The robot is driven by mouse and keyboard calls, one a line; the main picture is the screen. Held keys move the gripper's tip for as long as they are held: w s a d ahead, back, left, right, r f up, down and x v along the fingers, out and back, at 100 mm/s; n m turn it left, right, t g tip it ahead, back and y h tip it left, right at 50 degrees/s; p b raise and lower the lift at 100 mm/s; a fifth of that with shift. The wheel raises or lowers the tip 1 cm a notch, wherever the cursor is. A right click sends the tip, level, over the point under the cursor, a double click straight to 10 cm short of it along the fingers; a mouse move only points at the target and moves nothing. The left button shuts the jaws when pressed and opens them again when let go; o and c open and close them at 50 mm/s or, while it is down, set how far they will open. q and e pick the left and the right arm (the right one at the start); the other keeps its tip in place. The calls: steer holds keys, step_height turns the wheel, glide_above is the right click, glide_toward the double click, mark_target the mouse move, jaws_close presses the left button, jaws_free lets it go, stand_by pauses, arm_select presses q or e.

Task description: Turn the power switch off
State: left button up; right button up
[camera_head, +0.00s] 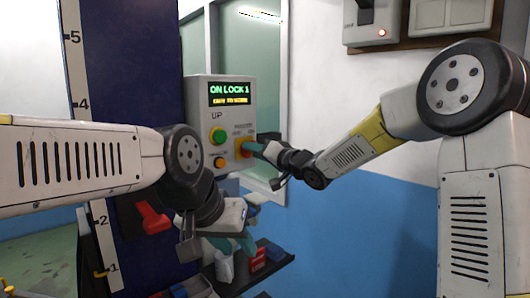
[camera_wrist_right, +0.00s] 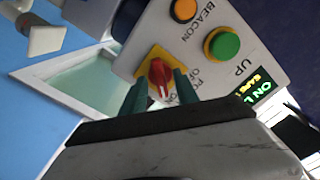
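The power switch is a red rotary knob (camera_wrist_right: 158,76) on a yellow square plate (camera_wrist_right: 150,62), under a label partly readable as "POWER OFF". In the head view the yellow plate (camera_head: 240,151) sits at the lower right of the grey control box (camera_head: 205,120), partly hidden by my right gripper (camera_head: 254,148). In the right wrist view my right gripper (camera_wrist_right: 160,90) has its two teal fingers apart, one on each side of the knob, with small gaps showing. My left gripper (camera_head: 235,243) hangs below the box, empty, its teal fingers seemingly apart.
The box has a lit display (camera_head: 230,94) reading "ON LOCK 1", a green UP button (camera_head: 218,135) and an orange BEACON button (camera_head: 220,162). A red lever (camera_head: 153,218) is on the dark blue column. A shelf (camera_head: 272,262) with small items lies below. A wall switch box (camera_head: 371,22) is upper right.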

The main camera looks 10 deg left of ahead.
steer(key=shift+c, duration=0.5)
jaws_close()
steer(key=shift+n, duration=8)
steer(key=shift+f, duration=0.1)
